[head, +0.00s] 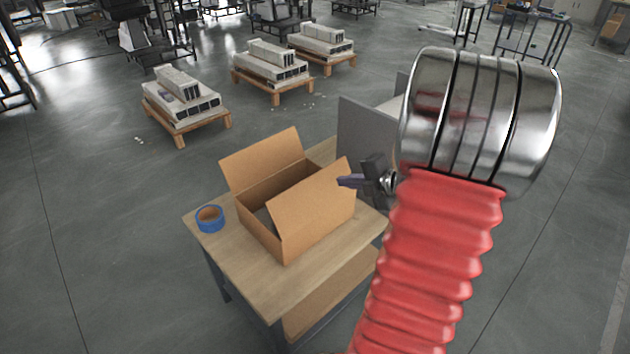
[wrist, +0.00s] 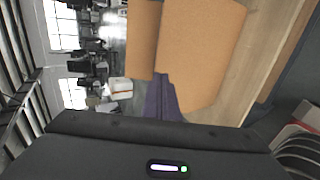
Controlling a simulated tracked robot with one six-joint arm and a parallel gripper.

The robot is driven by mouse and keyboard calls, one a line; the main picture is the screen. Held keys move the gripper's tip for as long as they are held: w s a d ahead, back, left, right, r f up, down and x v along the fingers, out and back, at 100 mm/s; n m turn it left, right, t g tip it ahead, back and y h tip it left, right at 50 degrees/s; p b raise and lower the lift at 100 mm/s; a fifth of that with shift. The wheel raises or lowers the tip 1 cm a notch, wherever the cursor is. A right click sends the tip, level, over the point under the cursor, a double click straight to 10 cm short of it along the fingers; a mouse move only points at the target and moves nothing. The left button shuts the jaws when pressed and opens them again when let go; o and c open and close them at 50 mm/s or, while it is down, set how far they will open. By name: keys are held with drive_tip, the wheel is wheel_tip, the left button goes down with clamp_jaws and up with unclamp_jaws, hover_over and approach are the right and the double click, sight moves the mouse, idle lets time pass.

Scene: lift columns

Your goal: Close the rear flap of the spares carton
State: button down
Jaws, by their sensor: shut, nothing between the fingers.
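The spares carton (head: 262,228) is an open brown box on a small workbench. Its far flap (head: 262,160) stands up at the back, leaning outward. Another flap (head: 312,212) stands up along the near right side and hides part of the inside. My gripper (head: 342,181) is shut and empty beside the upper right corner of this near flap. In the wrist view the shut fingers (wrist: 160,98) overlap the lower edge of a large cardboard panel (wrist: 205,50); I cannot tell whether they touch. A narrower panel (wrist: 142,40) shows to its left.
The wooden bench top (head: 225,255) carries a blue tape roll (head: 210,218) left of the carton. A grey upright panel (head: 365,137) stands behind the gripper. My red-sleeved arm covers the right side. Loaded pallets (head: 185,105) stand on the open floor beyond.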

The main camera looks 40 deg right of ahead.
sight(309, 180)
drive_tip(key=shift+w, duration=0.1)
drive_tip(key=x, duration=1.3)
drive_tip(key=shift+w+a+f, duration=0.15)
drive_tip(key=shift+w, duration=0.05)
drive_tip(key=shift+w+f, duration=0.1)
drive_tip(key=shift+w, duration=0.1)
drive_tip(key=shift+w, duration=0.15)
